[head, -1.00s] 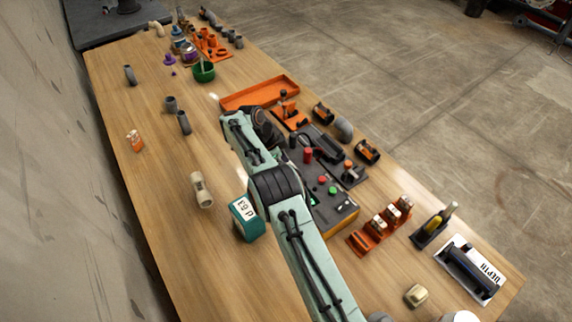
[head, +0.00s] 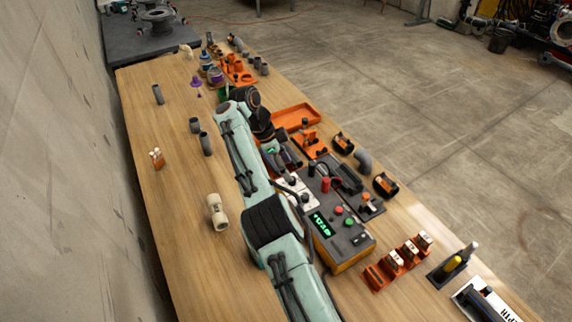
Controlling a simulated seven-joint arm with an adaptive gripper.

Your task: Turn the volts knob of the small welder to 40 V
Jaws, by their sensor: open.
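The small welder (head: 352,248) is a dark-topped box with a yellow-orange side at the middle right of the table. Its top has a lit green display (head: 320,224), a red button (head: 339,210) and a green button (head: 349,222). A pale panel with dark knobs (head: 291,181) lies at its far left end. I cannot read the knob labels or settings, nor tell which is the volts knob. My gripper (head: 288,160) is open, just beyond that panel, with its fingertips small and partly hidden. My forearm runs along the welder's left side and covers part of it.
An orange tray (head: 297,116) and orange fixtures lie beyond the gripper. A row of orange holders (head: 385,272) stands at the near right. Grey pipe pieces (head: 206,144) and a beige fitting (head: 217,212) lie on the left. The table's left middle is mostly clear.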

